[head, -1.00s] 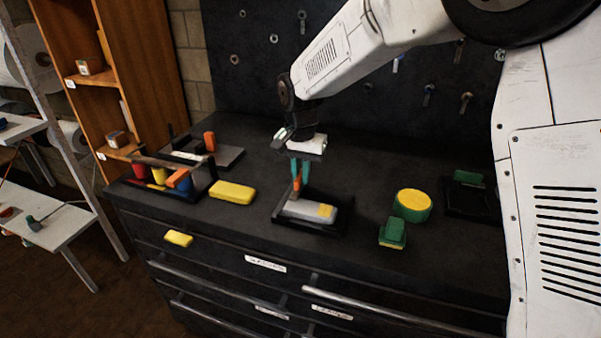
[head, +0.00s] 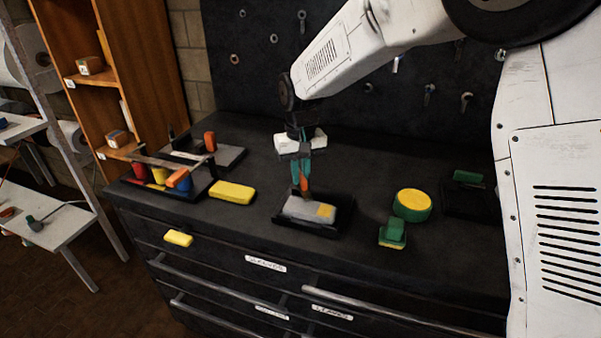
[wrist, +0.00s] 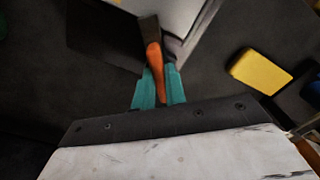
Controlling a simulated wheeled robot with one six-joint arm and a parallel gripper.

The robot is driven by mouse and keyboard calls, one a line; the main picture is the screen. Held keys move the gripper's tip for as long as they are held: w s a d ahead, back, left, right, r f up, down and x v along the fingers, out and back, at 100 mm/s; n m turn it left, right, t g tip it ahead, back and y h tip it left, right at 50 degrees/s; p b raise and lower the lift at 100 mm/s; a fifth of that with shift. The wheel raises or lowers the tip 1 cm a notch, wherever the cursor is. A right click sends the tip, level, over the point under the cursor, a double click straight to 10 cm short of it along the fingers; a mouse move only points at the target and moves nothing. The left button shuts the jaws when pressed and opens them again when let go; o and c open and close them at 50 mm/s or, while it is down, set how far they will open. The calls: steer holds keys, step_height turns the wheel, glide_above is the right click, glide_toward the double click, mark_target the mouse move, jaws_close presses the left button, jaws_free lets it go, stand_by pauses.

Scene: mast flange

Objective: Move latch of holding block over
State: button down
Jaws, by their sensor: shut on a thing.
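The holding block (head: 318,222) is a dark tray-like base in the middle of the bench, with a grey piece (head: 304,208) lying in it that bears a yellow patch. The orange latch (head: 304,184) stands up at the block's back edge. My gripper (head: 303,176) has teal fingers and is shut on the latch. In the wrist view, the orange latch (wrist: 154,62) shows between the teal fingertips (wrist: 159,86), with the grey piece beyond it. The latch's lower end is partly hidden.
A yellow block (head: 232,192) lies left of the holding block. A round yellow-and-green piece (head: 412,205) and a green-and-yellow block (head: 392,234) lie to its right. Further left are a rack with coloured pieces (head: 170,180) and another fixture with an orange handle (head: 210,141).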

steer(key=n, duration=0.5)
steer(key=shift+n, duration=0.3)
steer(key=n, duration=0.4)
steer(key=shift+n, duration=0.3)
steer(key=c, duration=1.4)
jaws_free()
steer(key=shift+c, duration=0.2)
steer(key=shift+r, duration=0.1)
step_height(320, 180, up, 8)
steer(key=shift+f, duration=0.15)
